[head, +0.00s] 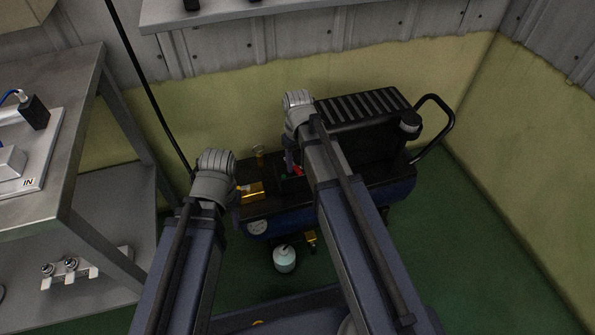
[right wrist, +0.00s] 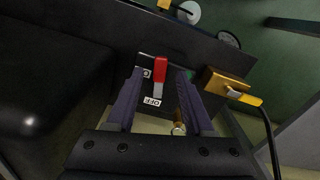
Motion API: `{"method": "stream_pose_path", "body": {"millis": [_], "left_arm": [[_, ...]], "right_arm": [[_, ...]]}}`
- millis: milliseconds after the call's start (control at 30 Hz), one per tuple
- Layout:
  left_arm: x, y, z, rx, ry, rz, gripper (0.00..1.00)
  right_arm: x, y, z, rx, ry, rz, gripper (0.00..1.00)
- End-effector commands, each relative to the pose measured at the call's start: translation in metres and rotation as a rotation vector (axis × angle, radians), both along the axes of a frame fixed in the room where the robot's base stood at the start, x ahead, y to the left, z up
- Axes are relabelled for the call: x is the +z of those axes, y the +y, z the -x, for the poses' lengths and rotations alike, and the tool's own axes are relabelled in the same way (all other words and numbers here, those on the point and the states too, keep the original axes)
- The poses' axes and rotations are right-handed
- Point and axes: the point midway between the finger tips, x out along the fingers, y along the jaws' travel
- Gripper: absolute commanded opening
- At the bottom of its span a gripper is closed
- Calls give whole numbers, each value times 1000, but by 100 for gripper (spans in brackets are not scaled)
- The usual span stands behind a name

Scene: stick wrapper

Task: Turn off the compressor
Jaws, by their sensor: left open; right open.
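The compressor (head: 360,110) stands on the floor by the wall, with a black ribbed top and a blue tank. Its small red switch (right wrist: 160,70) shows in the right wrist view beside a white OFF label (right wrist: 152,101) and a second small label. I cannot tell which setting it is in. My right gripper (right wrist: 160,76) is open, with a finger on either side of the switch; contact is not clear. The red switch also shows in the head view (head: 298,171), partly hidden by my right arm. My left gripper (head: 215,180) is left of the compressor, its fingers hidden.
A brass fitting (right wrist: 225,85) with a yellow connector and black hose is right of my right fingers. A gauge (head: 257,227) and a white bottle-like part (head: 284,258) are at the compressor's front. A metal table (head: 85,150) stands left. Green floor (head: 500,250) is clear at right.

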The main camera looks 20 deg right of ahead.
Motion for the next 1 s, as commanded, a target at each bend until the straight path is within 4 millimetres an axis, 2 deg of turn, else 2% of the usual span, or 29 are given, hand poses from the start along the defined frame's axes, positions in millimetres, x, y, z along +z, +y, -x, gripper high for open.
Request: {"method": "stream_pose_path", "body": {"millis": [33,100,433,900,1000], "left_arm": [[-11,0,0,-1,0,1,50],[-14,0,0,-2,0,2,50],[-15,-1,0,-3,0,2,50],[-15,-1,0,-3,0,2,50],[-15,-1,0,-3,0,2,50]], "right_arm": [[-11,0,0,0,0,0,52],[-14,0,0,0,0,0,52],[-15,0,0,0,0,0,52],[-15,0,0,0,0,0,0],[-15,0,0,0,0,0,0]]}}
